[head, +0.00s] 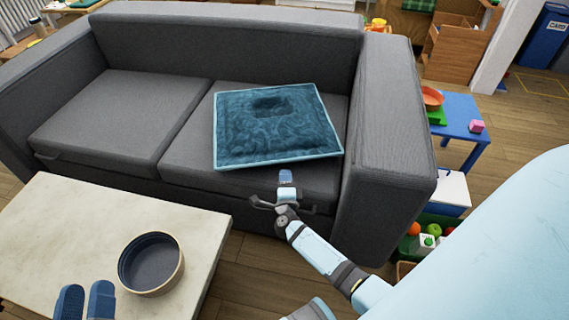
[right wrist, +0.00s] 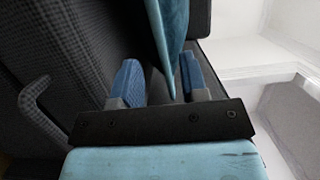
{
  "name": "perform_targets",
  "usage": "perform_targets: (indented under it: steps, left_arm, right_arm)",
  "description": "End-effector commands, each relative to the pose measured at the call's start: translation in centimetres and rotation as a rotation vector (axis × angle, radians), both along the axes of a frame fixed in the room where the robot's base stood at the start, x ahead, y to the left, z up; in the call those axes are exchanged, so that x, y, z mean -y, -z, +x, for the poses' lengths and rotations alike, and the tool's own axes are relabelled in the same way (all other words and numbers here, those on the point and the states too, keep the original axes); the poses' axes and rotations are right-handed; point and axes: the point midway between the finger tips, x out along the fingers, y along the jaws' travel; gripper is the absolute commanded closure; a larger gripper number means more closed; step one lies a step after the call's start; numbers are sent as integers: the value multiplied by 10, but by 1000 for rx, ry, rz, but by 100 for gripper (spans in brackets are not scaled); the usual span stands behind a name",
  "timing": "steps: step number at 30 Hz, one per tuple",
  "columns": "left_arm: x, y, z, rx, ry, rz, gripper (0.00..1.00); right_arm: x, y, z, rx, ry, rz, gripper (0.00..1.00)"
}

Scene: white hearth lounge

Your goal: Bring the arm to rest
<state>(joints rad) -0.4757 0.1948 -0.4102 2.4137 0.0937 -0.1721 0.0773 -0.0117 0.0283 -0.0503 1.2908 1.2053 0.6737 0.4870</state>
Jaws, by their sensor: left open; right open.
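My right arm reaches in from the right in the head view. Its gripper (head: 286,178) is at the front edge of the sofa seat, by the near edge of a blue cushion (head: 240,135). In the right wrist view, the right gripper (right wrist: 161,80) has its two blue fingers apart, and the cushion's edge (right wrist: 172,30) shows between them. I cannot tell whether the fingers touch it. My left gripper (head: 85,301) shows only as two parted blue fingertips at the bottom left, over the coffee table's near side.
A round dark bowl (head: 151,264) sits on the pale coffee table (head: 95,215), just right of the left gripper. The grey sofa (head: 395,150) fills the middle. A blue side table (head: 461,112) and a bin of toys (head: 440,222) stand right of it. Wooden floor shows between table and sofa.

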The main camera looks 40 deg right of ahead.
Motion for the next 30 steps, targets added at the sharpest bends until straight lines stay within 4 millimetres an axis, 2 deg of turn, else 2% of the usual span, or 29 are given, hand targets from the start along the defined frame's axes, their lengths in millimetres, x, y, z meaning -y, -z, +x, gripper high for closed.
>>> perform_targets:
  steps: [6,23,26,30]
  left_arm:
    - [-2,9,1,-37,-8,24,57]
    - [-2,9,1,-41,-9,27,57]
    - [-4,11,3,-68,-17,44,57]
    - [-13,27,4,-190,-47,127,57]
  right_arm:
    - [-10,0,-16,-1,-1,1,60]
    - [-11,0,-16,0,0,0,60]
    - [-11,-9,-16,0,0,0,60]
    - [-11,-41,-16,1,0,-1,60]
